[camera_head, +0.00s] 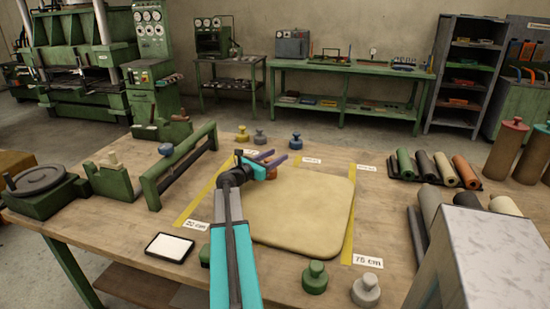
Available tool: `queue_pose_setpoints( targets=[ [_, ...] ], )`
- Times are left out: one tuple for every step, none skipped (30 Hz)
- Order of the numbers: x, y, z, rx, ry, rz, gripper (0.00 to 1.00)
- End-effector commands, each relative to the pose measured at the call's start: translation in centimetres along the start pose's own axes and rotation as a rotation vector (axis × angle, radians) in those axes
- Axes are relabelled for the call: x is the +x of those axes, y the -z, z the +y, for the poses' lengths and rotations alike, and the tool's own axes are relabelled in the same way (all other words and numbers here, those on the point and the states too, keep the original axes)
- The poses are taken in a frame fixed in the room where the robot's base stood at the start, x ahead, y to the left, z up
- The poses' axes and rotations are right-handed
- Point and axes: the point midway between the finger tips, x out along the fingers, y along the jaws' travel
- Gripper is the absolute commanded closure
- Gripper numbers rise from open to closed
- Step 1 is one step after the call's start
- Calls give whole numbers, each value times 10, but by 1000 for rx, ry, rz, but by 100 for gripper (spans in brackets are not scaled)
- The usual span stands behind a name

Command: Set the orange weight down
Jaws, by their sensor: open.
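The orange weight (271,173) is at the far left part of the tan sheet (310,220), mostly hidden behind my gripper and wrist. It looks upright at the sheet's far edge, but its base is hard to make out. My gripper (271,156) is open, its fingers just above and beside the orange weight and pointing right. I cannot tell whether the fingers touch it. The sheet lies flat on the wooden table (395,225) between two yellow strips, with a "75 cm" label (367,260) at the near right.
Yellow (243,135), grey (260,137) and blue (296,141) weights stand beyond the sheet. Green (315,277) and pale grey (366,290) weights stand at its near side. A green bar frame (180,165) is to the left. Rolls (427,165) lie at the right.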

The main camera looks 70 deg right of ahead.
Motion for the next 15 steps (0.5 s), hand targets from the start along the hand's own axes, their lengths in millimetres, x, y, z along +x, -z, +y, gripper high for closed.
queue_pose_setpoints(
  targets=[
    [0, -2, 0, 0, 0, 0, 53],
    [-2, -1, 0, 0, 0, 0, 53],
    [-4, -1, 0, 0, -1, 0, 53],
    [-6, -1, 0, 0, -1, 0, 53],
    [-8, -1, 0, 0, -1, 0, 53],
    [-11, -1, 0, 0, -2, 0, 53],
    [-14, -1, 0, 0, -2, 0, 53],
    [-18, -1, 0, 0, -3, 0, 53],
    [-22, -1, 0, 0, -3, 0, 53],
    [-26, -1, -1, 0, -2, 0, 53],
    [-30, -1, -1, 0, -1, 0, 53],
    [-36, 0, -1, 1, -2, 0, 53],
    [-41, 0, -1, 1, -3, 0, 53],
    [-46, 0, 0, 1, -3, 0, 53],
    [-52, 0, -1, 1, -2, 0, 53]
  ],
)
